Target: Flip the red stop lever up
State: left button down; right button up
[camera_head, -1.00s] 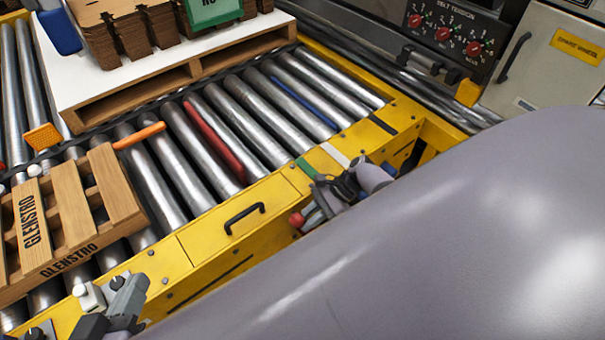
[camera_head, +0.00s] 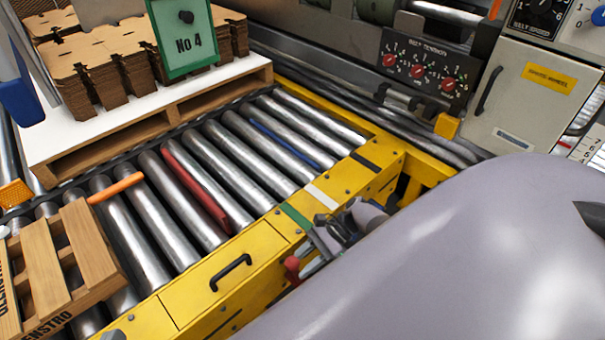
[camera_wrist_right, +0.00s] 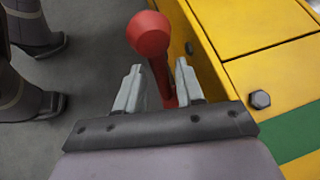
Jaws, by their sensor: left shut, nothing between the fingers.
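The red stop lever (camera_wrist_right: 150,40) has a round red knob on a red stem and stands beside the yellow conveyor frame in the right wrist view. Its knob also shows in the head view (camera_head: 292,264). My right gripper (camera_wrist_right: 160,80) is open, with one finger on each side of the stem; a gap shows between the left finger and the stem. In the head view my right gripper (camera_head: 318,248) is at the frame's outer side, partly hidden by my arm.
The yellow frame (camera_head: 185,300) with a black handle (camera_head: 231,272) borders the rollers (camera_head: 180,210). A wooden pallet (camera_head: 45,265) lies at left. A control panel (camera_head: 425,75) stands at the back. A bolt (camera_wrist_right: 260,99) sticks up from the frame near my right gripper.

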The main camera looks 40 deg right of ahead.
pick_arm(q)
jog(key=shift+d+r+p, duration=0.3)
jog(key=shift+r+p, duration=0.3)
jog(key=shift+p, duration=0.4)
pick_arm(e)
jog(key=v, duration=0.7)
jog(key=shift+r, duration=0.5)
jog(key=shift+s, duration=0.1)
pick_arm(q)
jog(key=shift+d, duration=0.1)
